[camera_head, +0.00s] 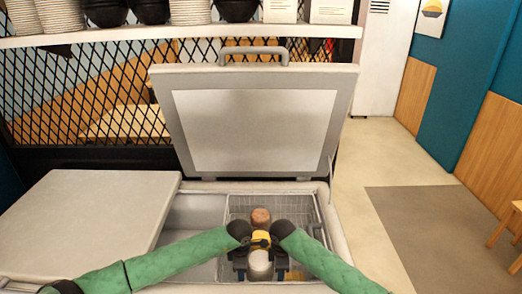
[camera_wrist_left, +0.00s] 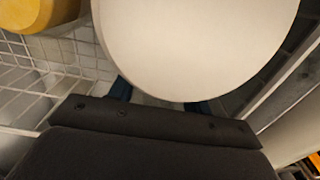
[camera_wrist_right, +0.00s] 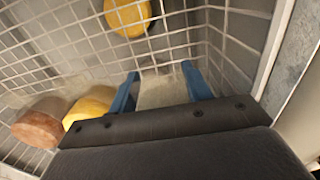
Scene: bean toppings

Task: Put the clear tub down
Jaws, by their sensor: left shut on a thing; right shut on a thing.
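A white-lidded tub (camera_head: 260,264) is between my two grippers in the open chest freezer. Its large round lid (camera_wrist_left: 195,40) fills much of the left wrist view. My left gripper (camera_wrist_left: 158,95) is shut on this tub, its blue fingertips partly hidden under the lid. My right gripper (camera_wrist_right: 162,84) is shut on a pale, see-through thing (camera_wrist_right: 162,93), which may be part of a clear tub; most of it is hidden. Both grippers are low in the freezer, and whether the held things touch the bottom cannot be told.
A brown-topped tub (camera_head: 260,215) and a yellow-lidded tub (camera_head: 260,235) are just beyond the grippers. Another yellow lid (camera_wrist_right: 127,17) shows through the wire basket (camera_wrist_right: 60,45). The freezer lid (camera_head: 255,125) stands raised behind. The left freezer compartment (camera_head: 195,215) looks empty.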

